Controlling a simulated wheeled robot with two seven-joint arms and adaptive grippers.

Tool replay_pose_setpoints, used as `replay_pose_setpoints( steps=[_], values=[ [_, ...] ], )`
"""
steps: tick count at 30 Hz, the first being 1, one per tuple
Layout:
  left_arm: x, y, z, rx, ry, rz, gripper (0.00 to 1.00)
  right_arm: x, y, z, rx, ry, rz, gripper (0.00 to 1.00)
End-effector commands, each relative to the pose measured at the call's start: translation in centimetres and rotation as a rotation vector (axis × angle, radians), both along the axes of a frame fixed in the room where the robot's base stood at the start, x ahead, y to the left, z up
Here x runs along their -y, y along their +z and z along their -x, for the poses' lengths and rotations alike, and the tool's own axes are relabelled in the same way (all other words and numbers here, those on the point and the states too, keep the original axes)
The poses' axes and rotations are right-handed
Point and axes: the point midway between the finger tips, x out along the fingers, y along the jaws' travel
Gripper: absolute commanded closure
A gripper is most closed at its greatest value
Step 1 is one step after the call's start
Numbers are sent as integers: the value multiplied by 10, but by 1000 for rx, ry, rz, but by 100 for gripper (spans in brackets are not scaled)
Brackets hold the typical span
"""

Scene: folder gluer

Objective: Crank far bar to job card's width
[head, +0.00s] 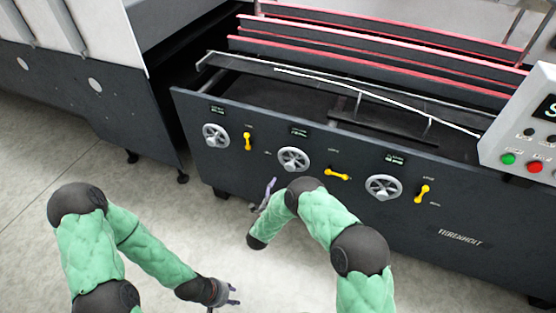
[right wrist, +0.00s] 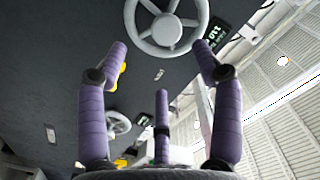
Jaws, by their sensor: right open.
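Three grey handwheels sit on the machine's dark front panel: left (head: 216,136), middle (head: 293,159) and right (head: 384,187). A small display is above each. Red-edged bars (head: 375,45) run along the machine behind the panel; which is the far bar is not marked. My right gripper (head: 265,195) is open and empty, below and left of the middle wheel. In the right wrist view a handwheel (right wrist: 165,28), apparently the middle one, lies beyond the spread fingertips, apart from them. My left gripper (head: 233,293) is low over the floor, too small to read. I cannot make out a job card.
Yellow levers stand beside the wheels: left (head: 248,141), middle (head: 336,173), right (head: 422,194). A white control box (head: 525,125) with green and red buttons is at the right. A dark-and-white machine section stands left. The floor before the panel is clear.

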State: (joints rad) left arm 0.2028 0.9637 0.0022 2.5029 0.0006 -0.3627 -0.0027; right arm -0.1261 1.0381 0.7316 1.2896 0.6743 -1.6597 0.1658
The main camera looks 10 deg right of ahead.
Motion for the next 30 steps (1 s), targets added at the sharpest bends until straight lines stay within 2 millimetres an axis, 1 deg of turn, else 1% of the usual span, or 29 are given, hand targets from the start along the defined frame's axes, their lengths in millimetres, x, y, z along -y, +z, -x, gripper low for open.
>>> replay_pose_setpoints(
  steps=[4,7,21,25,30],
  values=[
    [0,-1,1,-1,0,0,60,2,6,-1,36,-25,11,34],
    [0,-4,1,-2,-1,0,60,7,6,-9,39,-28,11,34],
    [0,-29,1,-1,0,0,60,50,5,-72,36,-25,11,34],
    [0,-32,0,-1,0,0,60,57,5,-83,36,-24,11,34],
    [0,-34,0,-1,0,0,60,61,6,-89,35,-23,12,34]
  ],
)
